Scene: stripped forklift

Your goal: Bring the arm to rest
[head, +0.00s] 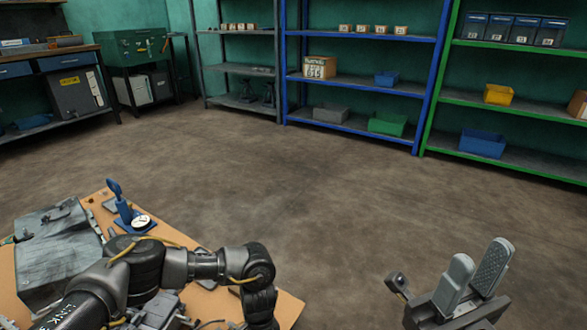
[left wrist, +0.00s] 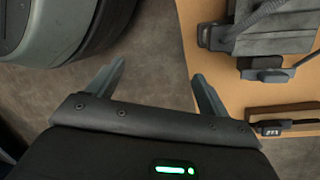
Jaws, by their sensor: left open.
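My left arm comes in from the left in the head view, over a brown board-topped table (head: 288,309), and bends down at its right part. Its gripper is not clear there. In the left wrist view my left gripper (left wrist: 158,70) has its two fingers wide apart with nothing between them, and floor shows below. The table edge (left wrist: 190,50) lies beside its right finger. My right gripper (head: 480,257) is at the bottom right of the head view, pointing up over bare floor. Its fingers stand apart with a narrow gap, empty.
A grey metal box (head: 50,262) and a blue stand with a round dial (head: 135,222) are on the table near my left arm. Black cabled parts (left wrist: 270,40) lie on the table. Shelves (head: 360,80) and a workbench (head: 60,90) line the walls. The middle floor is clear.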

